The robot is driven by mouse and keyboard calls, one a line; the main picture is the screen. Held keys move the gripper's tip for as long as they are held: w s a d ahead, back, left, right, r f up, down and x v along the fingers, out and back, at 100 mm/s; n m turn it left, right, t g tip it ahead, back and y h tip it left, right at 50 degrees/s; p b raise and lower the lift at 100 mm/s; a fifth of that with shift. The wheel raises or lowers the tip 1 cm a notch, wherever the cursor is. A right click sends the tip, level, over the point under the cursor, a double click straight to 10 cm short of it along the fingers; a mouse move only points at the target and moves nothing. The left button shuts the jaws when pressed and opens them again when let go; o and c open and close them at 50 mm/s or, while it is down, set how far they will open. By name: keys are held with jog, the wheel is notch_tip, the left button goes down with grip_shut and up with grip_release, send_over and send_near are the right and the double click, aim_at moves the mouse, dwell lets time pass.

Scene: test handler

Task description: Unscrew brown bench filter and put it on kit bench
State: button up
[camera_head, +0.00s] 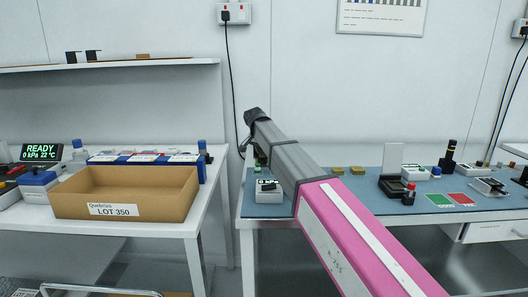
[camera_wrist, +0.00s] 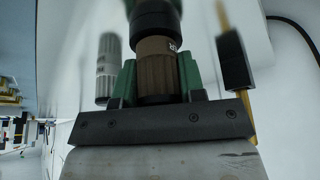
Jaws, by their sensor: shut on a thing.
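The brown ribbed filter (camera_wrist: 156,62) is in the middle of the wrist view, with part of a pale letter mark on its side. My gripper (camera_wrist: 157,80) is shut on it, one green finger on each side. A black round part (camera_wrist: 153,14) meets the filter's far end; whether the two are threaded together I cannot tell. In the head view my arm reaches over the blue-topped bench (camera_head: 345,205) on the right, and the arm hides the filter and most of the gripper. No label shows which bench is the kit bench.
In the wrist view a grey ribbed cylinder (camera_wrist: 108,68) stands left of the gripper and a black-and-gold part (camera_wrist: 234,60) right. In the head view, a LOT 350 cardboard box (camera_head: 165,205) sits on the left table. Small devices and a white upright plate (camera_head: 392,165) stand on the right bench.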

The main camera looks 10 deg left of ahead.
jog(key=n+y, duration=0.1)
jog(key=n, duration=0.2)
jog(key=shift+a+n, duration=0.1)
jog(key=shift+n, duration=0.3)
jog(key=shift+n+y, duration=0.7)
jog(key=shift+n, duration=0.4)
jog(key=shift+a, duration=0.1)
jog(key=shift+r, duration=0.7)
jog(key=shift+r, duration=0.75)
